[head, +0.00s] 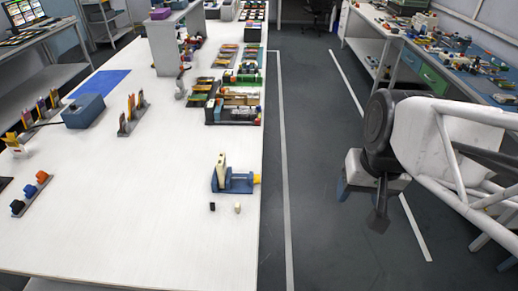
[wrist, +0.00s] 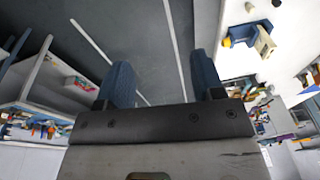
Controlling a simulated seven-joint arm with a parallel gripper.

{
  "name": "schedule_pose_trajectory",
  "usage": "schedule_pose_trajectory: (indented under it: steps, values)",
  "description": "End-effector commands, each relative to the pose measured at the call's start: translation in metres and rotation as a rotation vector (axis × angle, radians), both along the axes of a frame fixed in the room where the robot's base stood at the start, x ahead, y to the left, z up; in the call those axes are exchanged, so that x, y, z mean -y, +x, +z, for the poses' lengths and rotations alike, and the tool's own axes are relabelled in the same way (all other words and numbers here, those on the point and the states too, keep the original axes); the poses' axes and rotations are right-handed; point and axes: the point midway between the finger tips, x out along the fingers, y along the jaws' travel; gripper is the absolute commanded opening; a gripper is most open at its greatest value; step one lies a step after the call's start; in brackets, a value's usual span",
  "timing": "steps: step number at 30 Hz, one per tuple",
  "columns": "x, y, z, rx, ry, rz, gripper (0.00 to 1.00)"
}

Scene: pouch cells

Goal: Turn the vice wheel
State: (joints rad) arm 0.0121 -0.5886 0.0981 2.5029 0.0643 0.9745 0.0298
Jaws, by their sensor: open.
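The blue vice (head: 238,182) stands on the white table near its right edge, with a cream block upright at its left end. Its small yellow wheel (head: 257,179) is at its right end, by the table edge. In the wrist view the vice (wrist: 241,36) is at the upper right, and the yellow wheel (wrist: 226,42) faces left. My gripper (wrist: 161,68) is open and empty, its two blue fingers wide apart over the floor.
A small black piece (head: 212,206) and a cream piece (head: 237,208) stand in front of the vice. Racks and trays (head: 233,110) fill the table behind it. The floor aisle (head: 310,150) is clear. A cluttered blue bench (head: 470,70) stands at the right.

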Motion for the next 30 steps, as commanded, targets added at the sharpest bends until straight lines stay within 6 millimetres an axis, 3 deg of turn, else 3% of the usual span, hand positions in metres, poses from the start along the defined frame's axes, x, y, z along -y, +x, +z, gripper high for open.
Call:
schedule_pose_trajectory:
  steps: [30]
  values:
    - [-0.083, 0.13, -0.102, -0.661, 0.596, -0.436, 0.61]
